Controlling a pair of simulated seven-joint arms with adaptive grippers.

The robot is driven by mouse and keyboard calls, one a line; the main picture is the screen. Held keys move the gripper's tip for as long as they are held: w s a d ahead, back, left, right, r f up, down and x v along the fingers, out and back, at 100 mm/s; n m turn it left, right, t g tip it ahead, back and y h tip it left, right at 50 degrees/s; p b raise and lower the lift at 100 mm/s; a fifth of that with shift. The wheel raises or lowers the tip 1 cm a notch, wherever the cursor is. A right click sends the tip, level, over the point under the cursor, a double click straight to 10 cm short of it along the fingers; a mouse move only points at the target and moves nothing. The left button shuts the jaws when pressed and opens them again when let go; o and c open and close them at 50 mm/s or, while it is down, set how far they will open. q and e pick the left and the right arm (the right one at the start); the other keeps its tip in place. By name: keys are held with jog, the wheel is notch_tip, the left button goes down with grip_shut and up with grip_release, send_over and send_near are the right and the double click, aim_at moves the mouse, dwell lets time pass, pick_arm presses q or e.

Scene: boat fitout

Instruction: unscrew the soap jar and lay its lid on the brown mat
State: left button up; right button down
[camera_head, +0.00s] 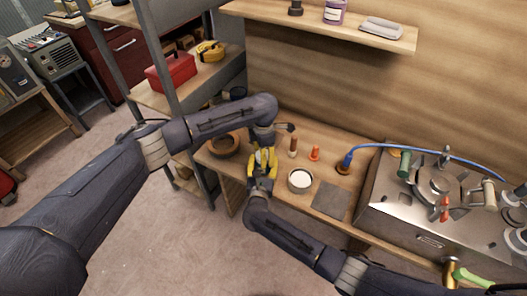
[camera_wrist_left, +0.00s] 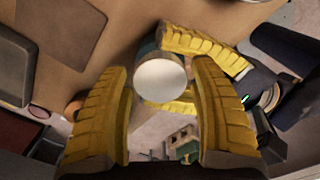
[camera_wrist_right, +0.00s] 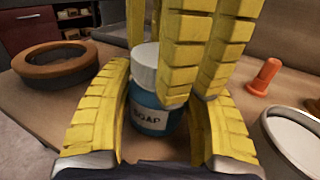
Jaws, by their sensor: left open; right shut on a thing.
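The soap jar (camera_wrist_right: 150,112) is blue with a "SOAP" label and stands upright in the right wrist view. Its white lid (camera_wrist_right: 145,65) sits on top and shows end-on in the left wrist view (camera_wrist_left: 162,82). My right gripper (camera_wrist_right: 165,85) is shut on the jar's body, one finger on each side. My left gripper (camera_wrist_left: 162,70) is open, its yellow fingers on either side of the lid with gaps visible. In the head view both grippers meet at the left gripper (camera_head: 262,152) and hide the jar. The brown mat (camera_head: 330,199) lies flat and bare on the bench.
A white-topped round pot (camera_head: 300,181) stands between the grippers and the mat. Orange (camera_head: 315,153) and brown (camera_head: 293,147) upright pieces stand behind it. A brown ring (camera_head: 224,145) lies at left. A metal stove unit (camera_head: 430,200) with a blue hose stands at right.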

pick_arm(q)
jog(key=shift+f, duration=0.1)
jog(key=c, duration=1.1)
jog(key=o, duration=1.2)
jog(key=shift+o, duration=0.2)
jog(key=shift+r, duration=2.4)
jog(key=shift+c, duration=0.7)
jog(key=shift+r, duration=1.4)
jog(key=shift+f, duration=3.8)
